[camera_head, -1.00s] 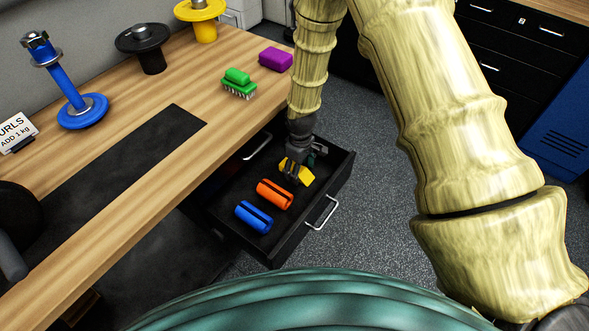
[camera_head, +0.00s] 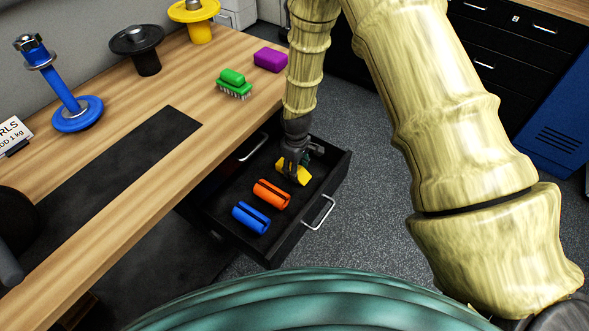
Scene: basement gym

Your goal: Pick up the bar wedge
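A yellow block (camera_head: 301,177), which I take to be the bar wedge, lies in the open black drawer (camera_head: 236,239), toward its far end. My gripper (camera_head: 291,174) points down into the drawer, right at the yellow block, and covers part of it. The fingers are small and dark here, so I cannot tell whether they touch the block or how far apart they are. A dark teal thing (camera_head: 316,150) shows just behind my gripper, mostly hidden.
An orange slotted cylinder (camera_head: 271,195) and a blue one (camera_head: 251,218) lie nearer in the drawer. The wooden desktop (camera_head: 150,170) beside it holds a green brush (camera_head: 233,85), a purple block (camera_head: 270,60) and a blue stand (camera_head: 78,115). Grey floor is clear to the right.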

